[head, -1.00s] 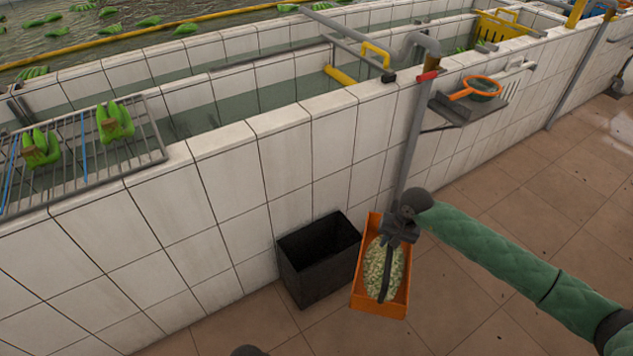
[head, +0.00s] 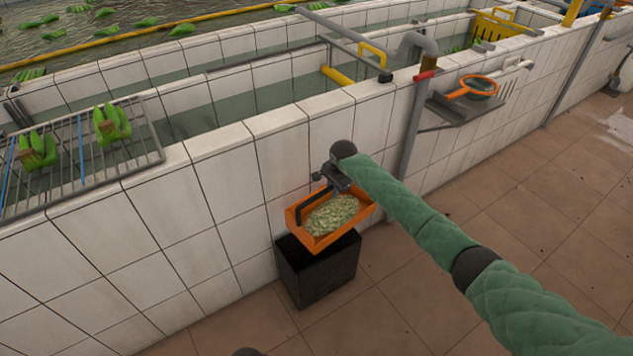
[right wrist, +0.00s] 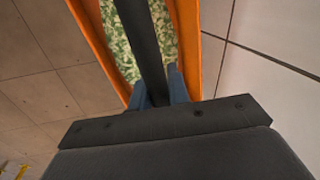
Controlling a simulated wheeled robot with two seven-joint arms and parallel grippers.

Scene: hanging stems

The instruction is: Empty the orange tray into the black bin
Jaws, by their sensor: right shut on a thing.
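The orange tray (head: 319,241) is held in the air above the black bin (head: 322,277), covering much of its opening. Pale green and cream bits (head: 332,215) lie in the tray. My right gripper (head: 328,187) is shut on the tray's dark bar-like handle, which runs over the contents. In the right wrist view the gripper's fingers (right wrist: 160,92) close on this dark handle (right wrist: 140,45), with the orange tray walls (right wrist: 186,45) on both sides. The bin stands on the floor against the tiled wall; its inside is mostly hidden. My left gripper is not in view.
A white tiled basin wall (head: 215,205) rises right behind the bin. A grey pipe (head: 412,130) stands to the right, beside a shelf with an orange-rimmed strainer (head: 473,88). A wire rack (head: 75,165) with green bunches sits on the wall at left. Floor at right is open.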

